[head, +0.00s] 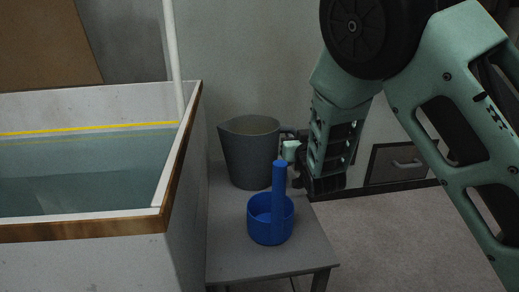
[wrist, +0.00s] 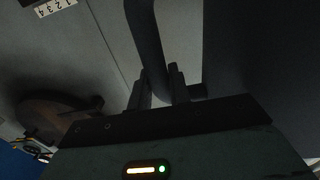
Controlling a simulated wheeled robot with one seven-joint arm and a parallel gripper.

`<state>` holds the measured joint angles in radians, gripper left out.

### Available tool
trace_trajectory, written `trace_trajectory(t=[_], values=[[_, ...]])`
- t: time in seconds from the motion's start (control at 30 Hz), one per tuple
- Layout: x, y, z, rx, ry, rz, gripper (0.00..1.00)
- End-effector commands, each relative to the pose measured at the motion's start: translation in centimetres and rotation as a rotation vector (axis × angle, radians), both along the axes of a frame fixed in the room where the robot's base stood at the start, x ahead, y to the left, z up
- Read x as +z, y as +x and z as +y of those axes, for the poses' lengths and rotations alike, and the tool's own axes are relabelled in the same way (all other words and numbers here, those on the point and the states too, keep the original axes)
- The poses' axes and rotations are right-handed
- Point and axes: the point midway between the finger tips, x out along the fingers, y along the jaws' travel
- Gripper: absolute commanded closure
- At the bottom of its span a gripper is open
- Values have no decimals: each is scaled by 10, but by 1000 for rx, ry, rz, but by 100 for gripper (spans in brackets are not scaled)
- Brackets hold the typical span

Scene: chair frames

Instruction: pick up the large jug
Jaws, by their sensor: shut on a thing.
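The large jug (head: 250,155) is dark grey, with a spout on the left and a handle on the right. It stands upright at the back of a small grey table in the head view. My gripper (head: 291,151) is at the jug's right side, at the handle. In the wrist view, the dark handle (wrist: 147,45) passes down between my gripper's fingers (wrist: 160,88), which are shut on it. The jug's body (wrist: 260,50) fills the right of that view. The fingertips are small and partly hidden in the head view.
A blue dipper (head: 270,218) with an upright handle stands on the grey table (head: 245,262), in front of the jug. A water-filled tub (head: 185,150) with a wooden rim is close on the left. A wall is behind. Open floor (head: 400,235) lies to the right.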

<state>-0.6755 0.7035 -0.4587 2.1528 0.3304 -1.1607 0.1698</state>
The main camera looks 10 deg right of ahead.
Motion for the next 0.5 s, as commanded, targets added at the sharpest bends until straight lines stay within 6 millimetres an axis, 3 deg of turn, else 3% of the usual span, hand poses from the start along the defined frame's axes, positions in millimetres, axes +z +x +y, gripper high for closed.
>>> trace_trajectory(t=[0.23,0.5], values=[[15,0,0,0,3,-4,100],[65,1,0,0,5,-6,100]])
